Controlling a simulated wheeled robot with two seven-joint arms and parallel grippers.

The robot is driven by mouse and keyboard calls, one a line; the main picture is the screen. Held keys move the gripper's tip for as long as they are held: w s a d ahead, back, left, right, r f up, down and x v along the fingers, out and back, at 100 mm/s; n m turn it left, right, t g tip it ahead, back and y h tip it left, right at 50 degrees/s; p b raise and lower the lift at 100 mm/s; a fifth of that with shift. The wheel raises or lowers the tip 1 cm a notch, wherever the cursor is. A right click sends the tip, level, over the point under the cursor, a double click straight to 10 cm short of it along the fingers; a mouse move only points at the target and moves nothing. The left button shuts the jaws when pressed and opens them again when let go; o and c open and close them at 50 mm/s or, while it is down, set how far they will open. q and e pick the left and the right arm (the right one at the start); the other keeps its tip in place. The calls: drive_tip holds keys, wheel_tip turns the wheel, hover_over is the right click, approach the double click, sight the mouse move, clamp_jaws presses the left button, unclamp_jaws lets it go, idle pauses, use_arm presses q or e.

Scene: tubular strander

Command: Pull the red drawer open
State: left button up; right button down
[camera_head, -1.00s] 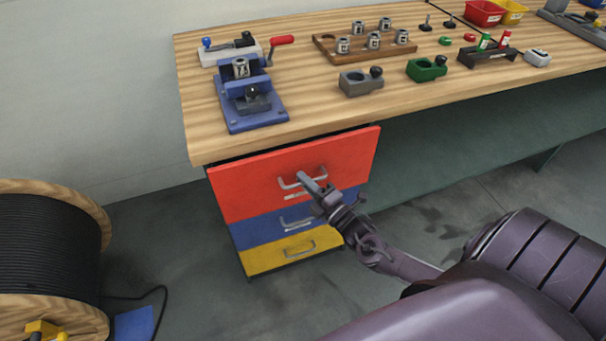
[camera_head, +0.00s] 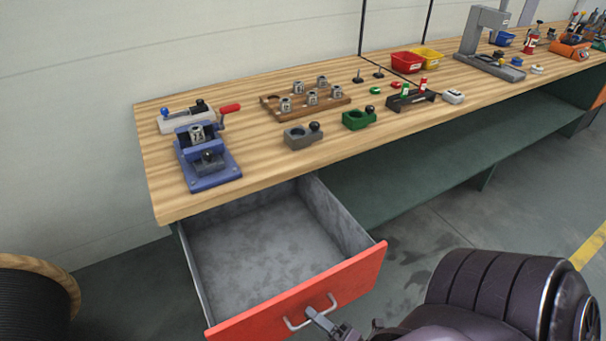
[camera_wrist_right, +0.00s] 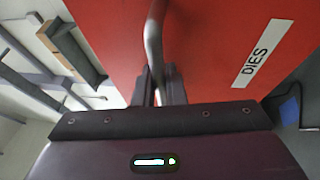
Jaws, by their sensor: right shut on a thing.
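The red drawer (camera_head: 354,284) under the left end of the workbench is pulled far out, and its grey inside (camera_head: 270,239) looks empty. Its metal handle (camera_head: 292,323) is on the red front, low in the head view. My right gripper (camera_head: 314,313) is at the handle, shut on it. In the right wrist view the handle (camera_wrist_right: 154,42) runs down between the two fingers (camera_wrist_right: 159,87), against the red front with a "DIES" label (camera_wrist_right: 262,53). The blue and yellow drawers below are hidden in the head view. My left gripper is not in view.
The wooden workbench (camera_head: 240,160) holds a blue fixture (camera_head: 208,160), a wooden rack (camera_head: 272,105) with metal dies, and grey and green holders. A cable reel (camera_head: 40,290) stands at the lower left.

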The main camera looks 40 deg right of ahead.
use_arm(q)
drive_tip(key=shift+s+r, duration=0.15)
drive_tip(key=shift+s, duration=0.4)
use_arm(e)
drive_tip(key=shift+s+a, duration=0.25)
drive_tip(key=shift+s, duration=0.8)
drive_tip(key=c, duration=1.8)
unclamp_jaws()
